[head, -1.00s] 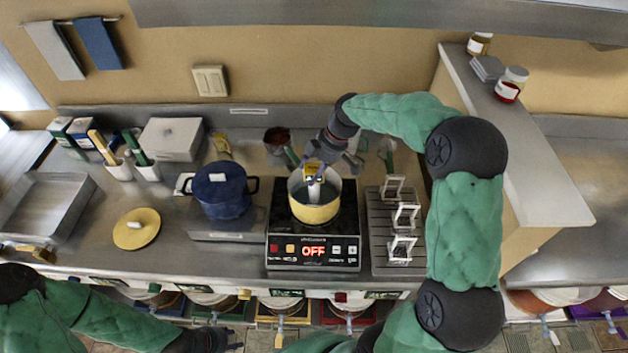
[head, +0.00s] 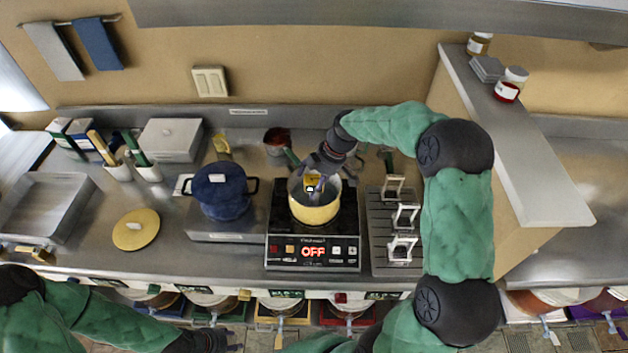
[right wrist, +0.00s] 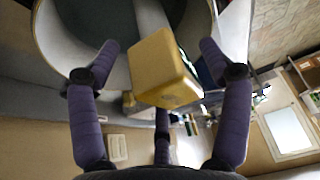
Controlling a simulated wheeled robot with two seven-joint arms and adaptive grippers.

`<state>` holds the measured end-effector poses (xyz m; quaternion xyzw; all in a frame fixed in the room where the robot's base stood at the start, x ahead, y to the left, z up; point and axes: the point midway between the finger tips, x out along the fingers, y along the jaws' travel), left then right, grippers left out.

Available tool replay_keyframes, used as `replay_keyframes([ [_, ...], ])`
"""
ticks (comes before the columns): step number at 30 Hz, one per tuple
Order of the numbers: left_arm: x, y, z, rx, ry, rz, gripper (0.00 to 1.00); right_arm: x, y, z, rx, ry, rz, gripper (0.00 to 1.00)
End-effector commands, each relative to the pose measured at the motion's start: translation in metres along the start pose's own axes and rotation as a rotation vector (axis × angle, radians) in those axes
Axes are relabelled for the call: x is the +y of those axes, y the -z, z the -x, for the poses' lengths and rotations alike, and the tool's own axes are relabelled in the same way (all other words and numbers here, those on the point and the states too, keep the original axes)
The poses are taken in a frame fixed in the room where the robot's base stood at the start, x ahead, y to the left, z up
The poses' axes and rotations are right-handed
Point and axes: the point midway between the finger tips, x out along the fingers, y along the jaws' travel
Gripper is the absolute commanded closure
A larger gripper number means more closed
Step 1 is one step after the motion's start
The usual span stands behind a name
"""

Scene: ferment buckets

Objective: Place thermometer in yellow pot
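The yellow pot (head: 315,212) stands on the induction cooktop, whose display reads OFF. The thermometer (head: 312,187) has a yellow head and a pale probe. Its head is at the pot's opening, and the probe extends into the pot in the right wrist view. My right gripper (head: 316,180) is over the pot's back rim. In the right wrist view, its purple fingers stand apart on both sides of the thermometer's head (right wrist: 163,70), with visible gaps. The pot's rim (right wrist: 50,30) shows there too. My left gripper (head: 225,340) is low at the counter's front, its fingers unclear.
A blue lidded pot (head: 222,192) stands left of the cooktop (head: 312,251). A yellow lid (head: 136,229) lies further left. A rack with white frames (head: 397,255) is right of the cooktop. A red-brown cup (head: 277,141) stands behind. A partition (head: 520,165) rises at the right.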

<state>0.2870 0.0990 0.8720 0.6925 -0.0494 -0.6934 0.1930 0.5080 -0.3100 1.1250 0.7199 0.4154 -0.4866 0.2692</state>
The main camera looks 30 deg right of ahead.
Motion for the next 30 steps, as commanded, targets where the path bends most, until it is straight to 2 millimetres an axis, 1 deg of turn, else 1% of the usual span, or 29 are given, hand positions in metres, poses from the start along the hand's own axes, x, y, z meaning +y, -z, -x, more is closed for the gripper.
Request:
replay_keyframes([
  [7, 0.001, 0.000, 0.002, 0.000, 0.000, 0.000, 0.60, 0.000, 0.001, 0.002, 0.000, 0.000, 0.000, 0.21],
  [10, 0.001, 0.000, 0.003, 0.000, 0.000, 0.000, 0.60, 0.001, 0.001, 0.009, 0.001, -0.003, 0.000, 0.21],
  [14, 0.001, 0.000, 0.002, 0.000, 0.000, 0.000, 0.60, 0.001, 0.001, 0.031, 0.001, -0.005, 0.000, 0.21],
  [18, 0.001, 0.000, 0.002, 0.000, 0.000, 0.000, 0.60, 0.001, 0.001, 0.060, 0.001, -0.005, -0.001, 0.21],
  [24, 0.001, 0.000, 0.001, 0.000, 0.000, 0.000, 0.60, 0.001, 0.001, 0.097, 0.000, -0.003, -0.001, 0.21],
  [27, 0.001, 0.000, 0.001, 0.000, 0.000, 0.000, 0.60, 0.001, 0.001, 0.110, 0.000, -0.003, -0.001, 0.21],
  [30, 0.001, 0.000, 0.001, 0.000, 0.000, 0.000, 0.60, 0.001, 0.001, 0.118, 0.000, -0.002, -0.001, 0.21],
])
